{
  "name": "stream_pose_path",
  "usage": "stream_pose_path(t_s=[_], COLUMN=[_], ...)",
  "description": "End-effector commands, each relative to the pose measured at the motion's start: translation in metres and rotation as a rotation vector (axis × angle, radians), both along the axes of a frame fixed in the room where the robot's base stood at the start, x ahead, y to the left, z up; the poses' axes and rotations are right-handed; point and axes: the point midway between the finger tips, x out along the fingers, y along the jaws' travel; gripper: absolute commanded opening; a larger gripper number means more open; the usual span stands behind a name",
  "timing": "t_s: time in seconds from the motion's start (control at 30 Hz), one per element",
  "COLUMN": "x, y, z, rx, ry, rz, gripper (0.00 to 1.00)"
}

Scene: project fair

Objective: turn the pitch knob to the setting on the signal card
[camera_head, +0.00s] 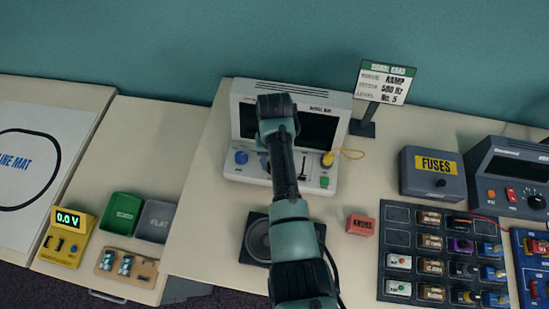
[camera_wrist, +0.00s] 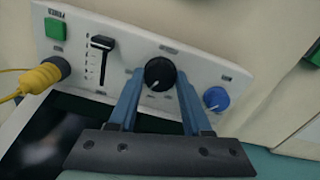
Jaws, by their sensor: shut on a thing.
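The signal card (camera_head: 385,83) stands on a small stand behind the panel and reads RAMP, 500 Hz, No. 5. The white signal unit (camera_head: 246,125) has a dark screen and a row of controls. My gripper (camera_wrist: 158,80) is shut on a black knob (camera_wrist: 160,72), one blue finger on each side. The knob's white pointer line points down and left in the wrist view; its label is too small to read. A blue knob (camera_wrist: 216,98) sits beside it. My arm hides the black knob in the head view.
A black slider (camera_wrist: 102,43), a yellow plug with cable (camera_wrist: 45,75) and a green button (camera_wrist: 55,29) are on the same panel. A speaker (camera_head: 254,240), red block (camera_head: 360,224) and FUSES box (camera_head: 433,178) stand around.

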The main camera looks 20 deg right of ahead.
Motion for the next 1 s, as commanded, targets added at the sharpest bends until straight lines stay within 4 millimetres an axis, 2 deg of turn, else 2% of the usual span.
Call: stream_pose_path(t_s=[0.4, 0.87, 0.9, 1.0], x=[0.0015, 0.0017, 0.0017, 0.0015], y=[-0.0001, -0.0004, -0.0004, -0.0003], z=[0.0015, 0.0015, 0.0015, 0.0013], rx=[-0.001, -0.001, -0.001, -0.001], ry=[-0.004, -0.005, -0.005, -0.004], rz=[-0.149, -0.160, -0.160, -0.160], gripper=[0.00, 0.00, 0.52, 0.70])
